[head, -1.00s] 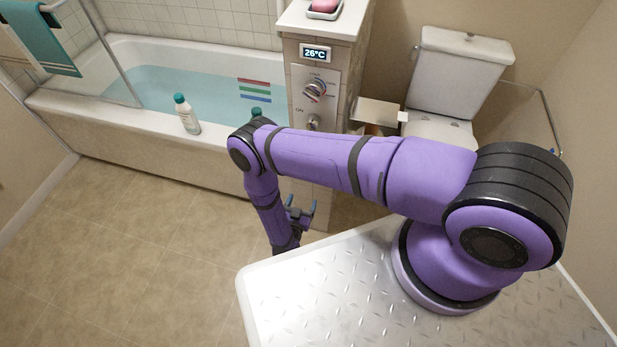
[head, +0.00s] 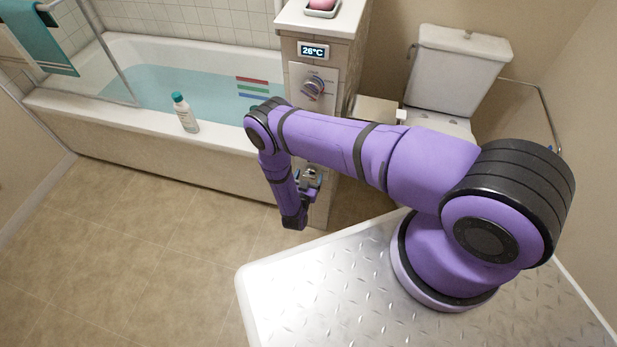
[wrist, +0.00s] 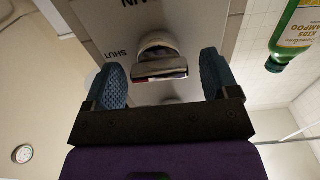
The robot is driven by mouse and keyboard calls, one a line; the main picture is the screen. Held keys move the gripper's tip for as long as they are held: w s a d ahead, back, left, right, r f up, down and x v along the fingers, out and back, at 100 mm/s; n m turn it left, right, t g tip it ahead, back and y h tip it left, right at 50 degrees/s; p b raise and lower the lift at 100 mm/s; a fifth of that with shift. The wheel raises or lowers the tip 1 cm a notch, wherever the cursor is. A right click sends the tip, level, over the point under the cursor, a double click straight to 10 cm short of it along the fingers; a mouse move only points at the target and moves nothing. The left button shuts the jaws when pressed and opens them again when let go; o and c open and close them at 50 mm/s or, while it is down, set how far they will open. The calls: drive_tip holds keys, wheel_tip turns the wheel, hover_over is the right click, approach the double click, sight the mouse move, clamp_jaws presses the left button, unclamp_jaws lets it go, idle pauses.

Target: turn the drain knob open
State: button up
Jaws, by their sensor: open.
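In the wrist view the drain knob (wrist: 160,60) is a pale round knob with a dark and red-edged bar across its front. It sits on a panel with the letters "SHUT" and part of "DRAIN" showing upside down. My gripper (wrist: 161,67) is open, with one blue pad on each side of the knob. A gap shows at the right pad; the left pad is close to the bar, and I cannot tell if they touch. In the head view my gripper (head: 308,178) is at the pillar's front, and my arm hides the drain knob.
A temperature dial (head: 314,88) and a 26°C display (head: 313,51) are on the tiled pillar. The filled bathtub (head: 120,128) is at left with a white bottle (head: 186,115) on its rim. A green shampoo bottle (wrist: 296,35) shows in the wrist view. A toilet (head: 455,75) stands right.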

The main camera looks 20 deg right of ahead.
drive_tip(key=c, duration=0.9)
drive_tip(key=n, duration=0.4)
drive_tip(key=shift+a+n, duration=0.15)
drive_tip(key=shift+n, duration=0.25)
drive_tip(key=n, duration=0.4)
drive_tip(key=shift+w+n, duration=0.1)
drive_tip(key=shift+n, duration=0.2)
drive_tip(key=n, duration=0.4)
drive_tip(key=shift+a+f, duration=0.1)
drive_tip(key=shift+f, duration=0.05)
drive_tip(key=shift+f+n, duration=0.1)
drive_tip(key=shift+n, duration=2.2)
